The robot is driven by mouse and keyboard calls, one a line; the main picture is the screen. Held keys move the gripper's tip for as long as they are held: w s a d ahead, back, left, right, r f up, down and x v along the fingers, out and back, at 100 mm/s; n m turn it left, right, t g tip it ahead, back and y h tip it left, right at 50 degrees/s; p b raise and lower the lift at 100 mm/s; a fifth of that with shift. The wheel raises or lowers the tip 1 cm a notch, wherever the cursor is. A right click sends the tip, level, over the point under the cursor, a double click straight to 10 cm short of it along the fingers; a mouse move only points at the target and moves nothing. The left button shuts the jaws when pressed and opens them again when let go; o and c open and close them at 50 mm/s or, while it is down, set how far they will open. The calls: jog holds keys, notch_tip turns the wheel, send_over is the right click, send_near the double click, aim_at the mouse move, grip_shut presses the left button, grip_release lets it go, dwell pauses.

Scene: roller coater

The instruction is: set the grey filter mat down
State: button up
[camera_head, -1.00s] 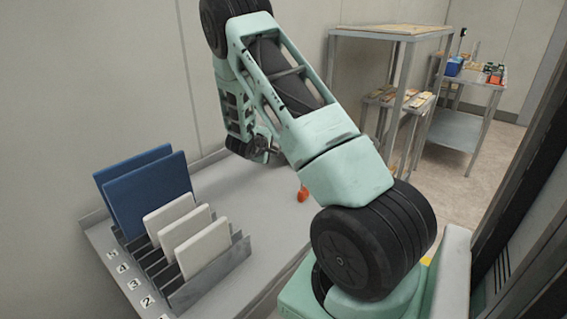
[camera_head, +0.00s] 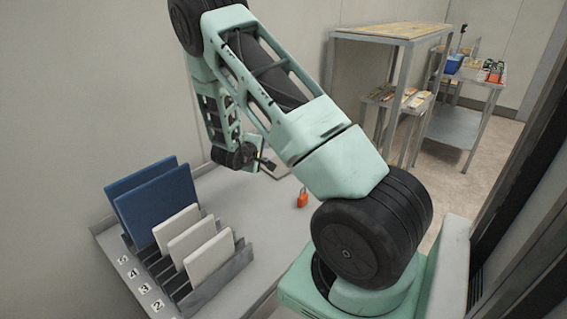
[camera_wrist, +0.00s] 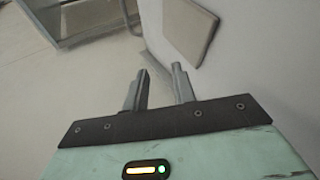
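In the head view a slotted metal rack (camera_head: 222,276) stands on the grey table, with pale grey-white mats (camera_head: 210,256) and blue mats (camera_head: 158,205) upright in its slots. I cannot tell which, if any, is the grey filter mat. My gripper (camera_head: 266,164) is beyond the rack, above the table, partly hidden by my arm. In the wrist view my gripper (camera_wrist: 160,82) has its two fingers apart with nothing between them.
A small orange object (camera_head: 303,199) sits on the table (camera_head: 255,205) right of my gripper. The wall is close behind. Number labels (camera_head: 144,290) line the rack's front. A metal shelf stand (camera_head: 392,36) and a farther bench (camera_head: 455,128) stand at the right.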

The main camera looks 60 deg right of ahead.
notch_tip(320, 180, up, 7)
jog(key=a+p, duration=0.2)
jog(key=p, duration=0.6)
jog(key=shift+s+a+r, duration=0.2)
jog(key=shift+s+a, duration=0.05)
jog(key=shift+a, duration=0.05)
